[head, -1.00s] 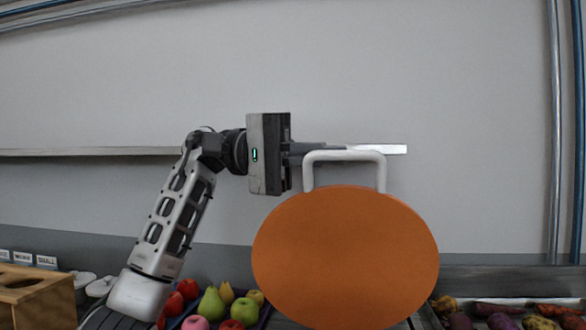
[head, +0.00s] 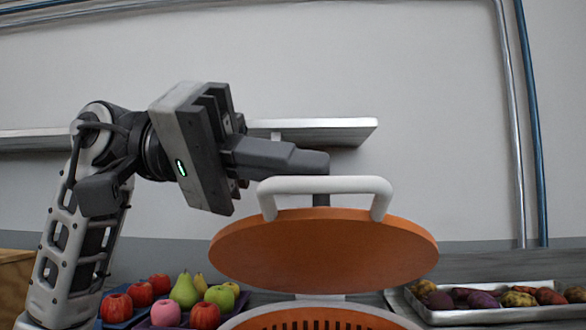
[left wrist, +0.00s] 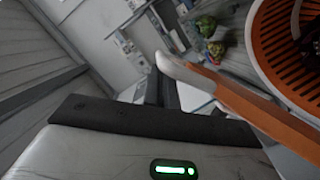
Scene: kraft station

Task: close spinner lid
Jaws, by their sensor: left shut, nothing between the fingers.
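The orange spinner lid (head: 322,252) with its white handle (head: 325,185) is tilted partway open above the spinner basket (head: 315,320). The orange slotted inside of the basket shows at the bottom of the head view. My left gripper (head: 318,168) is shut and empty, with its fingers reaching behind the handle at the lid's raised edge. I cannot tell whether the fingers touch the lid. In the left wrist view the lid (left wrist: 260,110) shows edge-on beside the open basket (left wrist: 290,60). My right gripper is not in view.
A dark tray of apples and pears (head: 185,295) stands left of the spinner. A metal tray (head: 480,315) with potatoes and other roots stands to the right. A wall shelf (head: 320,130) is behind my left gripper.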

